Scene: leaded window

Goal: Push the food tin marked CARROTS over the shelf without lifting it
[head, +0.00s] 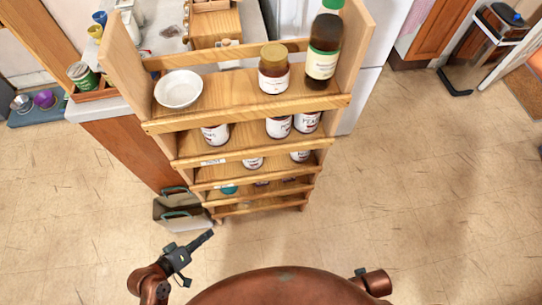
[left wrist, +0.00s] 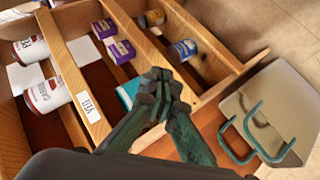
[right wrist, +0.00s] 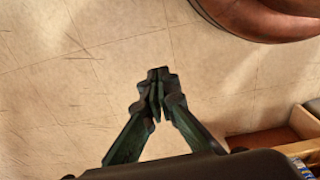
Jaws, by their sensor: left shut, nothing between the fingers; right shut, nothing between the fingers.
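In the left wrist view a white tin (left wrist: 47,95) with red lettering that seems to begin "CAR" stands on a wooden shelf behind a rail with a VEG label (left wrist: 88,107). Another white tin (left wrist: 31,49) stands farther along. In the head view several white tins stand on the shelves, one at the left (head: 215,133); I cannot read which says CARROTS. My left gripper (head: 209,235) is shut and empty, in front of the lower left of the shelf unit, apart from the tins; its fingers show in the left wrist view (left wrist: 160,85). My right gripper (right wrist: 157,85) is shut over bare floor.
The top shelf holds a white bowl (head: 179,89), a brown jar (head: 273,72) and a dark bottle (head: 323,50). Wooden rails (head: 250,113) front each shelf. Purple boxes (left wrist: 120,50) sit on a neighbouring shelf. A grey bin (head: 181,215) with green handles stands left of the unit.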

